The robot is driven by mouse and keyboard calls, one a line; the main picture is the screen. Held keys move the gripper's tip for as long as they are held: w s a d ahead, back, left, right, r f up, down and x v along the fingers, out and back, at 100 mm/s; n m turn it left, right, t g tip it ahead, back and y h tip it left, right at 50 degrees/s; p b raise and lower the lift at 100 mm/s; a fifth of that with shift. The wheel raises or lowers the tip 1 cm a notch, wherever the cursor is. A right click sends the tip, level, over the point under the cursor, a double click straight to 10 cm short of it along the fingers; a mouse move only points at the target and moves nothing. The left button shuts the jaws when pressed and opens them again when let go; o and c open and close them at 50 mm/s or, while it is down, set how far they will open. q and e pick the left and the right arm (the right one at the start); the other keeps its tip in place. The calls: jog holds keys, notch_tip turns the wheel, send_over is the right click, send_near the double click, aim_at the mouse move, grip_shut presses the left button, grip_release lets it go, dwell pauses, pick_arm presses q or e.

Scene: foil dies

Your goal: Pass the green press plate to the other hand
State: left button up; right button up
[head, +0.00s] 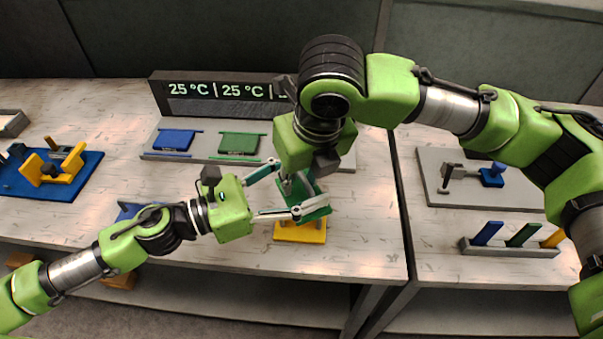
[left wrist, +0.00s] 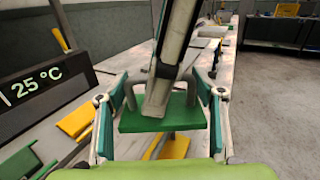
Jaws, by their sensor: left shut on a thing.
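The green press plate (head: 311,191) is held above the bench between the fingers of my left gripper (head: 288,190). In the left wrist view the plate (left wrist: 160,121) lies roughly level, with a teal fingertip pad at each side and a grey bent handle rising from it. My right gripper (head: 300,180) comes down from above, over the plate. In the left wrist view its finger (left wrist: 168,70) reaches to the middle of the plate, beside the handle. Its jaw opening is seen edge-on, so I cannot tell whether it grips the handle.
A yellow base (head: 300,233) stands below the plate near the bench's front edge. Behind are a blue plate (head: 173,141) and another green plate (head: 238,145) on a grey rack, and a temperature display (head: 215,92). A blue fixture (head: 45,178) is left; a slotted rack (head: 510,250) is right.

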pick_arm(q)
jog(key=shift+r, duration=0.1)
pick_arm(e)
grip_shut()
pick_arm(q)
jog(key=o, duration=1.7)
pick_arm(e)
jog(key=shift+r, duration=0.1)
pick_arm(q)
jog(key=shift+o, duration=0.2)
jog(key=shift+a, duration=0.1)
